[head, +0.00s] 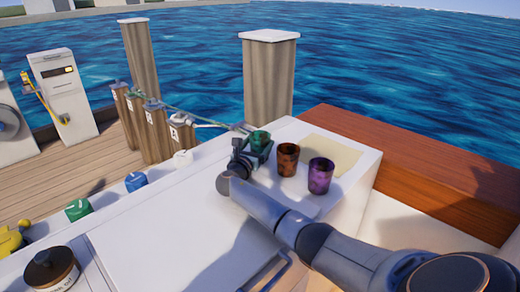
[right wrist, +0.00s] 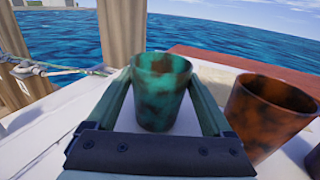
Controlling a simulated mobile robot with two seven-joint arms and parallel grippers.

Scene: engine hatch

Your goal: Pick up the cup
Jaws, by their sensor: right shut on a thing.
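A green cup with brown patches (head: 260,141) stands upright near the far end of the white hatch surface. It also shows in the right wrist view (right wrist: 160,95), between the two fingers. My right gripper (head: 257,147) is shut on this cup, with one finger on each side of it. In the right wrist view the palm bar of the right gripper (right wrist: 160,110) hides the surface in front of the cup. Whether the cup's base touches the surface is hard to tell. My left gripper is not in view.
An orange-brown cup (head: 287,160) stands just right of the green one, and a purple cup (head: 320,176) stands further right. A brown wooden ledge (head: 420,165) lies beyond. A dark-lidded jar (head: 50,270) is near.

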